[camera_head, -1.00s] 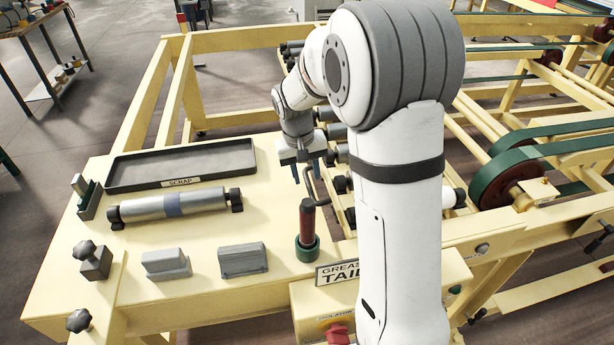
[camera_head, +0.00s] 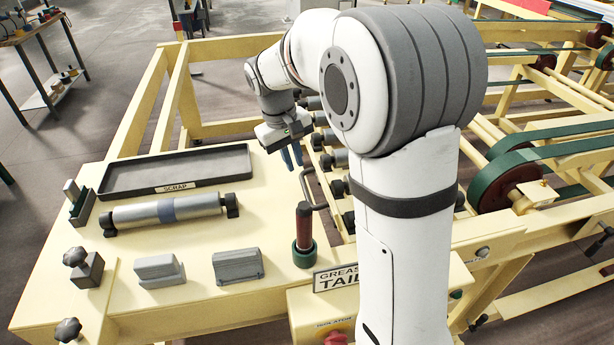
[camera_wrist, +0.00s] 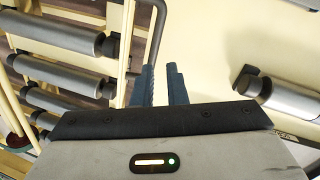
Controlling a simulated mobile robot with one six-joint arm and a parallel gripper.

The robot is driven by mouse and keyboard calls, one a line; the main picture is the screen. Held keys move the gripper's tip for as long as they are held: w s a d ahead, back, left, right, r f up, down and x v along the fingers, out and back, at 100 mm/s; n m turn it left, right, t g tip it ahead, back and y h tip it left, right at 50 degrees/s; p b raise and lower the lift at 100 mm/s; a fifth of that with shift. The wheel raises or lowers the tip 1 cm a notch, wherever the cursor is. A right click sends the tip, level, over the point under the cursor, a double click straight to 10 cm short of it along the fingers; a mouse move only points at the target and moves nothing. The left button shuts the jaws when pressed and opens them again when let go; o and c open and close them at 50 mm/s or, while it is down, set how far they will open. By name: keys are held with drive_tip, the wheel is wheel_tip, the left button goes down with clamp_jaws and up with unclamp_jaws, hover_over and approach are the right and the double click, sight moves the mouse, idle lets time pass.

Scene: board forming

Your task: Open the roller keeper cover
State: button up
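My gripper (camera_head: 291,156) points down over the rear right part of the cream table, beside the roller ends. In the wrist view its two blue fingers (camera_wrist: 160,85) stand a narrow gap apart with nothing seen between them. A bent grey bar (camera_head: 306,188), like a handle, stands at the table's right edge by the rollers. In the wrist view this bar (camera_wrist: 156,38) passes just left of the fingers; contact cannot be told. It may belong to the roller keeper cover, but no cover is clearly marked.
Several grey rollers (camera_wrist: 58,35) lie right of the table. A loose roller (camera_head: 168,209) rests in black holders, before the scrap tray (camera_head: 125,188). A dark red upright grip (camera_head: 304,225) in a green collar stands near the bar. Two grey blocks are in front.

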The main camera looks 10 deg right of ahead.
sight(309, 199)
drive_tip(key=a+n+h+b, duration=0.1)
drive_tip(key=n, duration=0.2)
drive_tip(key=s+a+n+h+b, duration=0.1)
drive_tip(key=n, duration=0.3)
drive_tip(key=s+a+r+n+b, duration=0.1)
drive_tip(key=a+n, duration=0.1)
drive_tip(key=n, duration=0.2)
drive_tip(key=shift+s+a+h+b, duration=0.1)
drive_tip(key=shift+s+h+b, duration=0.15)
drive_tip(key=shift+h+b, duration=0.15)
clamp_jaws()
drive_tip(key=d+f+n, duration=0.1)
drive_tip(key=d+f, duration=0.1)
drive_tip(key=d+f+n, duration=0.1)
drive_tip(key=d+f, duration=0.1)
drive_tip(key=s+d+f+n, duration=0.1)
drive_tip(key=d+f, duration=0.1)
drive_tip(key=d, duration=0.1)
drive_tip(key=shift+f+h, duration=0.3)
drive_tip(key=shift+h, duration=0.1)
drive_tip(key=shift+w+d, duration=0.1)
drive_tip(key=shift+d, duration=0.3)
